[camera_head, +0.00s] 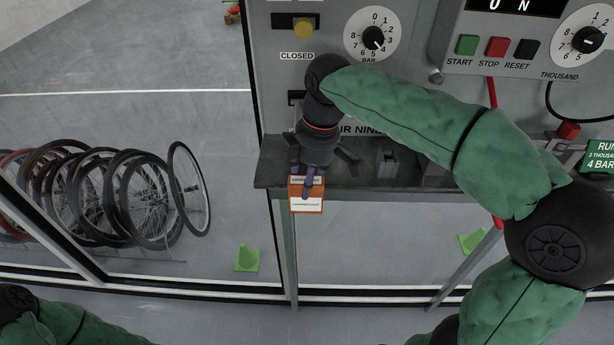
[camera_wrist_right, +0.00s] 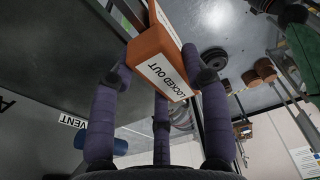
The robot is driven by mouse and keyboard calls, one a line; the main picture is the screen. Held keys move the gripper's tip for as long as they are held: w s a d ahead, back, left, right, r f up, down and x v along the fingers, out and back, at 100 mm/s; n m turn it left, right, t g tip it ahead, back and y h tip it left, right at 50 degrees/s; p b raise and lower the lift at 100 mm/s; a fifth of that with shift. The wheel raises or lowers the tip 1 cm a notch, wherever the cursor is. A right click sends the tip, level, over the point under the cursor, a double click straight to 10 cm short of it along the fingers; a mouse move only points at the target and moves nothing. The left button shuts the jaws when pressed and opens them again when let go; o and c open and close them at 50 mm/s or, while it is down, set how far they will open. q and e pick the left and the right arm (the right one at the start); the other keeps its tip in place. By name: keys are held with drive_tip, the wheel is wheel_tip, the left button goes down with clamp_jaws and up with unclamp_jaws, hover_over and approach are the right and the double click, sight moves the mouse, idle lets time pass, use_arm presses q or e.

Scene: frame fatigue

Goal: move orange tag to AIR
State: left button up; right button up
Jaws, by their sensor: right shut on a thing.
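The orange tag (camera_head: 306,207) is a block with white labels, in front of the shelf's left front edge in the head view. In the right wrist view the orange tag (camera_wrist_right: 151,45) reads "LOCKED OUT" and sits tilted between the finger ends. My right gripper (camera_head: 309,182) is shut on it, pointing downward. A panel label reading "IR NINE" (camera_head: 362,130) is partly hidden behind my right wrist, so its first letter does not show. My left gripper is out of view; only part of my left arm shows at bottom left.
A grey shelf (camera_head: 345,181) runs below the panel, with a small grey block (camera_head: 387,163) on it. A "VENT" label (camera_wrist_right: 72,122) shows in the wrist view. Bicycle wheels (camera_head: 130,200) stand at left; green cones (camera_head: 247,259) are on the floor.

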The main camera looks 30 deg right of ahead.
drive_tip(key=shift+f, duration=0.15)
drive_tip(key=o, duration=1)
drive_tip(key=shift+o, duration=0.2)
wheel_tip(320, 180, up, 12)
drive_tip(key=d, duration=0.1)
drive_tip(key=shift+s+d, duration=0.3)
drive_tip(key=shift+s, duration=0.1)
drive_tip(key=shift+f, duration=0.15)
